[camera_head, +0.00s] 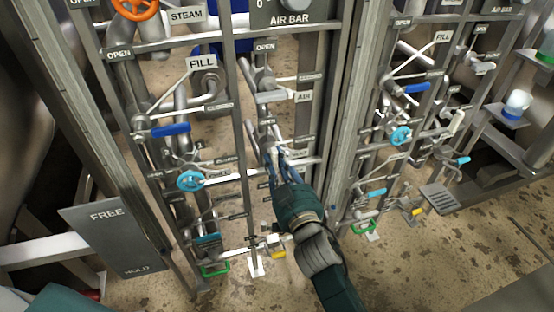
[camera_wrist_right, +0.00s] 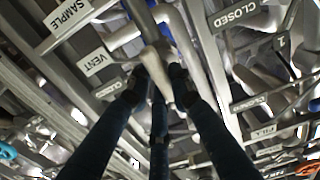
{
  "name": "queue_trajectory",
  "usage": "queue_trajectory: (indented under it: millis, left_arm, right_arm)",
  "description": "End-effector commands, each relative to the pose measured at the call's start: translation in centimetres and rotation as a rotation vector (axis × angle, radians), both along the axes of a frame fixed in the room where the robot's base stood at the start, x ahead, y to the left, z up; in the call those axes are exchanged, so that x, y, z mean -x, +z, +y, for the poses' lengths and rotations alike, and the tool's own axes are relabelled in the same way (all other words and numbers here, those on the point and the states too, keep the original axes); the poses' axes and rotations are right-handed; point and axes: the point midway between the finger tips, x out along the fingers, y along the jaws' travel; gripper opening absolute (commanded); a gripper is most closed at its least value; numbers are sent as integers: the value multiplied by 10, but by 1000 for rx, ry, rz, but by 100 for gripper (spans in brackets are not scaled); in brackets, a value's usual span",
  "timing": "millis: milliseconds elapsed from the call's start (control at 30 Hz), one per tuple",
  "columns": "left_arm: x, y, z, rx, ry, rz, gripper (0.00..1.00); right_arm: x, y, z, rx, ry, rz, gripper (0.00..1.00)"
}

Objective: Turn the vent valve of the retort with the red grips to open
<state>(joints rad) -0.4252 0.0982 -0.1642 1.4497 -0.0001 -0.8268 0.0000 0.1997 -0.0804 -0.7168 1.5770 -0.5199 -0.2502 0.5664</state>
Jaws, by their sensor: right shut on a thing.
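My right gripper (camera_head: 275,152) reaches into the middle pipe rack, and its fingers are closed around a valve part. In the right wrist view the fingertips (camera_wrist_right: 155,82) hold a grey metal lever (camera_wrist_right: 154,60) from both sides. A VENT label (camera_wrist_right: 95,62) is just left of the lever, and a CLOSED label (camera_wrist_right: 237,13) is at the upper right. In the head view the gripper hides most of this valve. Red grips cannot be made out clearly; a small red part (camera_head: 88,295) shows at the lower left. My left gripper is out of view.
Upright posts and crossbars frame the arm closely. Nearby are a blue lever (camera_head: 171,130), a light-blue handwheel (camera_head: 190,181) and an orange handwheel (camera_head: 135,8). A similar rack stands on the right, with another handwheel (camera_head: 401,136). A FREE/HOLD plate (camera_head: 112,240) is at lower left.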

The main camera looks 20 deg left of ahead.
Motion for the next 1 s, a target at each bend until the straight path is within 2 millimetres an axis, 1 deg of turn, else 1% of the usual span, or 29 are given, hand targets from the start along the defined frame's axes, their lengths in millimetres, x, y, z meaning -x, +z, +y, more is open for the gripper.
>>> queue_trajectory:
  millis: [333,367,433,467,800,867,1000]
  left_arm:
    - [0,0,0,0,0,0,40]
    - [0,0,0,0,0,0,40]
    - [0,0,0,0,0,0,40]
    - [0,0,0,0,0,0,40]
    - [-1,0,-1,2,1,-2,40]
    - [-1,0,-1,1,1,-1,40]
    - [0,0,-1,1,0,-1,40]
  right_arm:
    - [0,-1,0,6,-1,-3,0]
    - [0,-1,0,6,-1,-3,24]
    - [0,-1,0,6,-1,-3,38]
    - [0,-1,0,6,-1,-3,40]
    - [3,0,-2,3,0,-2,40]
    - [8,-1,-6,4,-1,-1,40]
    - [28,-2,-20,4,-1,-1,40]
